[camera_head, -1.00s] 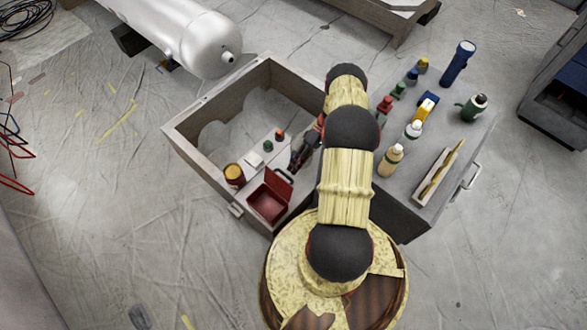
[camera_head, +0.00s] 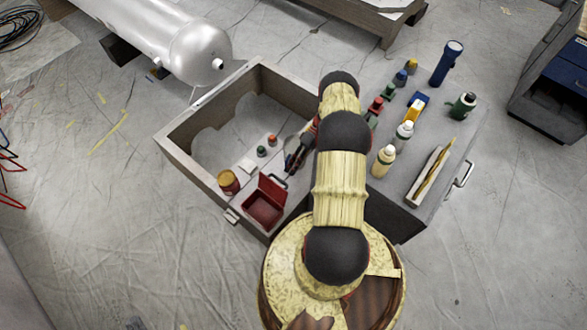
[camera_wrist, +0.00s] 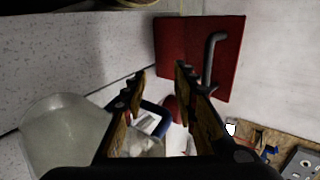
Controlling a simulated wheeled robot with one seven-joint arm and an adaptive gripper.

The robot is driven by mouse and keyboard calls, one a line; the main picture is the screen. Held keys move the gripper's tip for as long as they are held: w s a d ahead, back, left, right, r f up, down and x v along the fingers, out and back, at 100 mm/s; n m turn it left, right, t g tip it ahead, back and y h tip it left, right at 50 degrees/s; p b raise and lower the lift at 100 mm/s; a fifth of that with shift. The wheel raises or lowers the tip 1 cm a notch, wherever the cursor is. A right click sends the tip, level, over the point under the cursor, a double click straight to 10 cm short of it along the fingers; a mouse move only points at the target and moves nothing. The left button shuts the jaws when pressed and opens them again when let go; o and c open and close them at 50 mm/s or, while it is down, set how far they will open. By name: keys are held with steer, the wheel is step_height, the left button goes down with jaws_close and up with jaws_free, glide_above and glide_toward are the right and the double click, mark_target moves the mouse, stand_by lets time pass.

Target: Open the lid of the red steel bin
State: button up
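The red steel bin (camera_head: 262,209) sits in the front corner of the open grey-walled case. Its lid (camera_head: 273,188) stands raised on the right side, and the inside shows. The lid has a dark handle (camera_head: 277,180). In the wrist view the red lid (camera_wrist: 180,50) and its grey handle (camera_wrist: 210,60) lie beyond the fingertips, right of centre. My gripper (camera_head: 289,166) is just behind and right of the lid in the head view. In the wrist view my gripper (camera_wrist: 160,72) has its fingers apart with nothing held between them. Contact with the lid cannot be told.
A yellow-brown jar (camera_head: 228,182) stands left of the bin. Bottles (camera_head: 383,161) and other items stand on the surface right of my arm. The floor at left is mostly clear.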

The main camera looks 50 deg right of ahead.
steer(key=v, duration=1.1)
steer(key=shift+d+r, duration=0.15)
steer(key=shift+d, duration=0.2)
steer(key=shift+c, duration=0.2)
